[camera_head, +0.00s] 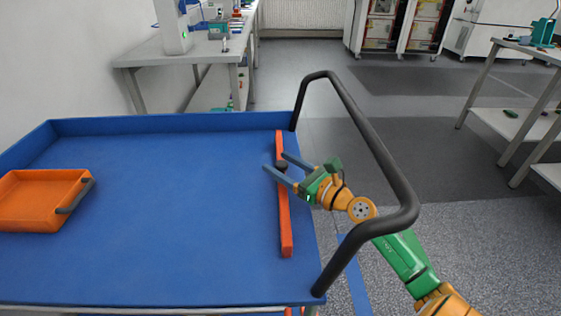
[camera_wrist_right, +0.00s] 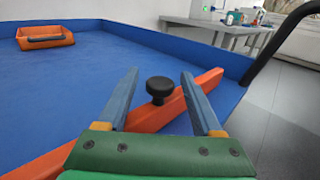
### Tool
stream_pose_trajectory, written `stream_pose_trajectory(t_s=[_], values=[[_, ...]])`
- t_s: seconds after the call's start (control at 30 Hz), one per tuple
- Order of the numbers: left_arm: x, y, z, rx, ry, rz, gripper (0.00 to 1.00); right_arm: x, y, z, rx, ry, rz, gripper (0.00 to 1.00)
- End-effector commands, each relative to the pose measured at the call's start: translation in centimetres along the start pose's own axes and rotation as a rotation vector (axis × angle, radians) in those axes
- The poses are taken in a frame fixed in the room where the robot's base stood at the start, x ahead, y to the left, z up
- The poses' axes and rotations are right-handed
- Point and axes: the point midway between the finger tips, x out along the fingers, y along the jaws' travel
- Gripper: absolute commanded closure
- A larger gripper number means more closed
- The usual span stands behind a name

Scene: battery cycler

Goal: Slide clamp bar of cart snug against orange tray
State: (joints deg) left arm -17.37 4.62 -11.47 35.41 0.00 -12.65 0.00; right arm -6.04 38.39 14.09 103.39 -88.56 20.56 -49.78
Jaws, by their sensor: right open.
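The orange clamp bar (camera_head: 284,218) lies across the right part of the blue cart (camera_head: 150,124), near its right edge. A black knob (camera_wrist_right: 159,88) stands up from the bar. My right gripper (camera_head: 274,162) is open, with its fingers either side of the knob in the picture; I cannot tell whether they touch it. The wrist view shows the bar (camera_wrist_right: 207,78) running behind the fingers (camera_wrist_right: 159,92). The orange tray (camera_head: 40,200) sits at the left of the cart, well apart from the bar, its dark handle facing right. It also shows in the wrist view (camera_wrist_right: 46,43). My left gripper is not in view.
A dark handrail (camera_head: 365,135) loops around the cart's right side, and my right arm reaches past it. The cart bed between bar and tray is clear. A workbench (camera_head: 150,55) stands behind at left, and another bench (camera_head: 530,55) stands at right.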

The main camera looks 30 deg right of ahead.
Motion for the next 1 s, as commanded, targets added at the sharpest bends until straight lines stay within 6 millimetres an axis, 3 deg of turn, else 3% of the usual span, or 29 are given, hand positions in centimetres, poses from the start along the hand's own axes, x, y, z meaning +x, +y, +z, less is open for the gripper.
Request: stream_pose_trajectory(t_s=[0.27, 0.5, 1.0], values=[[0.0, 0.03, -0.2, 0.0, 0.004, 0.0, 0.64, 0.22, 0.01, -0.06, 0.001, 0.0, 0.0, 0.35], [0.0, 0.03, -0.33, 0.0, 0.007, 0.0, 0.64, 0.2, 0.0, -0.06, 0.002, 0.0, 0.0, 1.0], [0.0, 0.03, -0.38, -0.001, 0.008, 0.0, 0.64, 0.19, 0.0, -0.05, 0.002, 0.0, 0.0, 1.0]])
